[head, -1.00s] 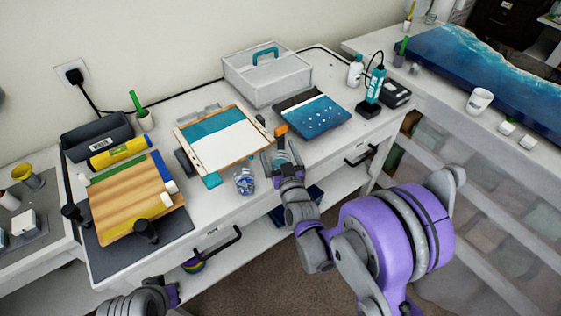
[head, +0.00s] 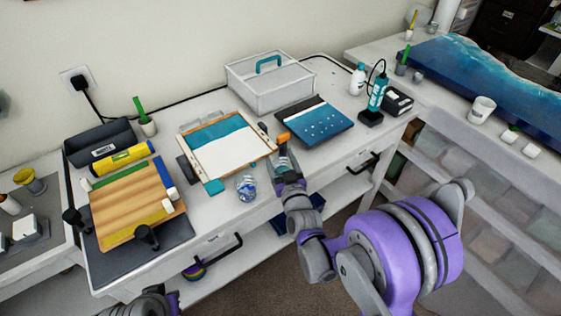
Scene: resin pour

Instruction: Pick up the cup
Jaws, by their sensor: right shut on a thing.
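My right gripper (head: 284,151) is at the front edge of the worktable, right of the white sheet. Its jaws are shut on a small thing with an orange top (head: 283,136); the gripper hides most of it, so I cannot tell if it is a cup. A clear cup-like vessel with blue in it (head: 246,188) stands on the table to the left of this gripper, apart from it. A white mug (head: 481,109) stands on the right-hand bench, far from both grippers. My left gripper (head: 173,301) is partly in view at the bottom edge; its jaws cannot be made out.
A framed white sheet (head: 230,150), a blue panel (head: 318,123) and a white box (head: 272,92) lie behind the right gripper. A wooden board (head: 130,200) is at the left. Drawer handles stick out below the front edge.

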